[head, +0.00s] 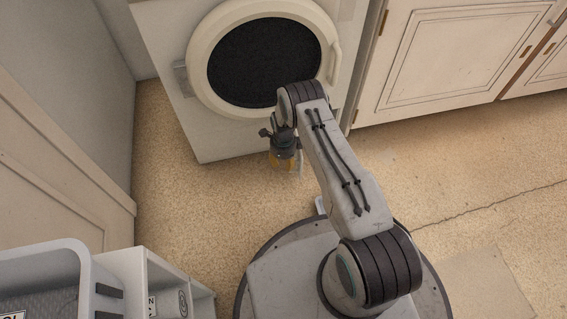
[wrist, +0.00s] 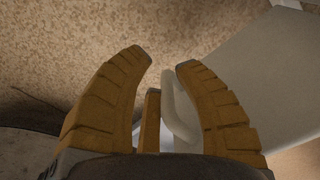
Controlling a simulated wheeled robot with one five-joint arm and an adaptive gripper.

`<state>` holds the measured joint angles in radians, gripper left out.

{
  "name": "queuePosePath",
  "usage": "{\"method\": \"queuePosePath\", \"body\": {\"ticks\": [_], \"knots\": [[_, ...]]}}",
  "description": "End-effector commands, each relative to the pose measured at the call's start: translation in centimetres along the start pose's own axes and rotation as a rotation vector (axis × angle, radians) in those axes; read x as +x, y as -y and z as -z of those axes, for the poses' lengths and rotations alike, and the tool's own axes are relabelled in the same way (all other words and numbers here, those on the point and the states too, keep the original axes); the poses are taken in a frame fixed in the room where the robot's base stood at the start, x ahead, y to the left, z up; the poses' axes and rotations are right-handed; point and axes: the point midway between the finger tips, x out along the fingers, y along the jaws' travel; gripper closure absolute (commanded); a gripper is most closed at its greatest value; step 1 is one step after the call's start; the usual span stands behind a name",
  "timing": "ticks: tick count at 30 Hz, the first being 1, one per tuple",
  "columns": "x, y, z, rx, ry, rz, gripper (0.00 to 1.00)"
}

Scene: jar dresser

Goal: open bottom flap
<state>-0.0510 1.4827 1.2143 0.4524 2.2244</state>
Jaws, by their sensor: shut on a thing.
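The white front-loading machine (head: 172,62) stands at the back in the head view, with a round dark door (head: 264,62). My gripper (head: 286,163) is low in front of the machine's lower front, pointing down. In the wrist view, its orange fingers (wrist: 165,60) are shut on a pale, rounded handle (wrist: 179,108). The handle lies against the right finger and stands out beside a pale grey-white panel (wrist: 255,75). I cannot tell whether this panel is the bottom flap or the machine's front.
Cream cabinets (head: 446,55) stand to the right of the machine. A grey wall and a panelled door (head: 45,165) are on the left. A grey bin (head: 45,275) and a white shelf unit (head: 160,280) are at lower left. The speckled floor (head: 440,170) is clear at right.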

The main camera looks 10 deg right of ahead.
Motion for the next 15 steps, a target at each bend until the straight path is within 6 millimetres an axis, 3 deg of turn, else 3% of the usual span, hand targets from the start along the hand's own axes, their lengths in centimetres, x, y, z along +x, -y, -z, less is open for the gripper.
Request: {"method": "queuePosePath", "body": {"ticks": [15], "knots": [[-2.1,0.2,-0.1,0.000,0.005,0.006,0.77]]}}
